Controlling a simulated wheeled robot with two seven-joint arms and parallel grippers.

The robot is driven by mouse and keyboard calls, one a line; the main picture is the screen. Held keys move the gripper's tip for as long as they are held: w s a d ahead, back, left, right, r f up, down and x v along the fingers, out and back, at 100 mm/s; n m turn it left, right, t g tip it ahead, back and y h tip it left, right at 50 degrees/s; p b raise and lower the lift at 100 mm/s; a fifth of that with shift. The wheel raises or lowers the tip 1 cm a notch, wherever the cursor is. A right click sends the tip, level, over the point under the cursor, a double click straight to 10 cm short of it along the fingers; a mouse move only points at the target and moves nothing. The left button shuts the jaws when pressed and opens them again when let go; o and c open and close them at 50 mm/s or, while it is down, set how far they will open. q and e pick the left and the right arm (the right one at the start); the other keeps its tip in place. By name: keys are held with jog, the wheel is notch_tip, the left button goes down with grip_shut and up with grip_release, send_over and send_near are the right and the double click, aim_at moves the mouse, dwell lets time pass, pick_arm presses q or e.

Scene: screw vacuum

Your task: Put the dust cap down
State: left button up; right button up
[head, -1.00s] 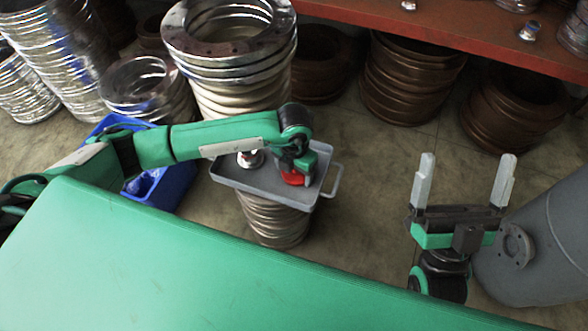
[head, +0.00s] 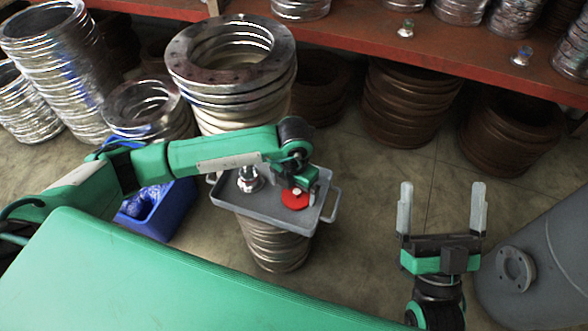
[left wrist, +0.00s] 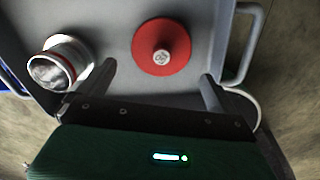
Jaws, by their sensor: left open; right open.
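The dust cap (head: 295,199) is a red disc with a pale knob. It lies on the grey tray (head: 262,206), toward its right side, and also shows whole in the left wrist view (left wrist: 161,46). My left gripper (left wrist: 160,80) is open, with its two fingers apart and nothing between them; the cap lies just beyond them. In the head view my left gripper (head: 298,182) is above the tray and partly hides the cap. My right gripper (head: 441,209) is open and empty, fingers up, right of the tray.
A silver metal fitting (head: 250,179) stands on the tray left of the cap; it also shows in the left wrist view (left wrist: 60,62). The tray rests on stacked rings (head: 272,246). A blue bin (head: 160,207) is at left, a grey tank (head: 545,255) at right.

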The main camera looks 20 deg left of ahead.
aim_at(294, 199)
pick_arm(q)
notch_tip(294, 199, up, 8)
jog(key=p, duration=0.1)
pick_arm(e)
notch_tip(294, 199, down, 7)
jog(key=a+g, duration=0.2)
jog(key=g, duration=0.2)
jog(key=shift+w+a+f+g+h, duration=0.2)
jog(key=shift+w+g+h, duration=0.1)
jog(key=shift+w+g, duration=0.1)
jog(key=shift+s, duration=0.1)
